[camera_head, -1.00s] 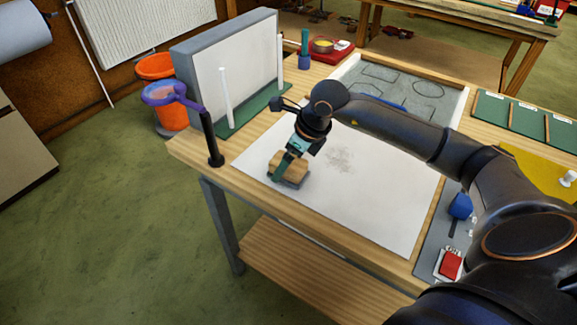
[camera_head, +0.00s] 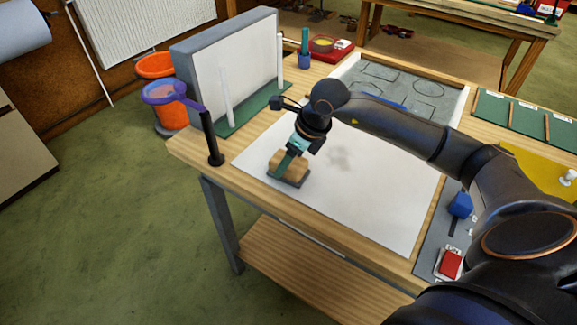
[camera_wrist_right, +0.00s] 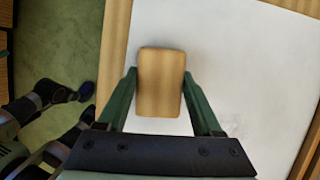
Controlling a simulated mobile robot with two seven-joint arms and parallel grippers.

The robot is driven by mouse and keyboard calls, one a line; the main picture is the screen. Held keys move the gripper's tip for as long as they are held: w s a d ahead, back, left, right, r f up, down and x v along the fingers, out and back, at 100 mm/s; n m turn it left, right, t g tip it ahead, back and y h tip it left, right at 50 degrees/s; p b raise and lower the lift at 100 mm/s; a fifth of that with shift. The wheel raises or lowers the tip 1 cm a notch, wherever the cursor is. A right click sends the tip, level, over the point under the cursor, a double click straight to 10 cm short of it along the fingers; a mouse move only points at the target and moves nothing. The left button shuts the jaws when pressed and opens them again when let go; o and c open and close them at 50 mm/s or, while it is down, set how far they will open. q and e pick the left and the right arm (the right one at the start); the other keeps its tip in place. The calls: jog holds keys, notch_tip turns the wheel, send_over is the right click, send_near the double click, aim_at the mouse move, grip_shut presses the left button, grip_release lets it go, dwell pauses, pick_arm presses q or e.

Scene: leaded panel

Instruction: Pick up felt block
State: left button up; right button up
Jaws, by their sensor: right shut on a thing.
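The felt block (camera_head: 291,163) is a small wooden block with a dark grey underside. It is at the left part of the white sheet (camera_head: 365,200), its underside at or very near the surface; I cannot tell whether it touches. My right gripper (camera_head: 287,165) is shut on the block, with a green finger on either side. The right wrist view shows the block's wooden top (camera_wrist_right: 161,82) between the two fingers. My left gripper does not show. The block's underside is hidden in the right wrist view.
A pale upright panel on a green base (camera_head: 232,122) stands at the back left. A black post with a purple ring (camera_head: 212,140) is at the left table corner. A drawing board (camera_head: 400,85) lies behind the sheet. A red box (camera_head: 449,264) and blue item (camera_head: 461,205) are at right.

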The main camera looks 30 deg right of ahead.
jog(key=shift+r, duration=0.15)
jog(key=shift+r, duration=0.2)
notch_tip(320, 180, up, 3)
jog(key=shift+w+f+b, duration=0.1)
jog(key=shift+f+b, duration=0.1)
jog(key=shift+b, duration=0.3)
jog(key=s+a+r+b, duration=0.1)
jog(key=s+r+b, duration=0.1)
jog(key=s+r, duration=0.7)
jog(key=s, duration=0.5)
jog(key=shift+a+r, duration=0.35)
jog(key=shift+a, duration=0.05)
jog(key=o, duration=0.8)
jog(key=c, duration=0.6)
jog(key=shift+o, duration=0.2)
jog(key=shift+d, duration=0.1)
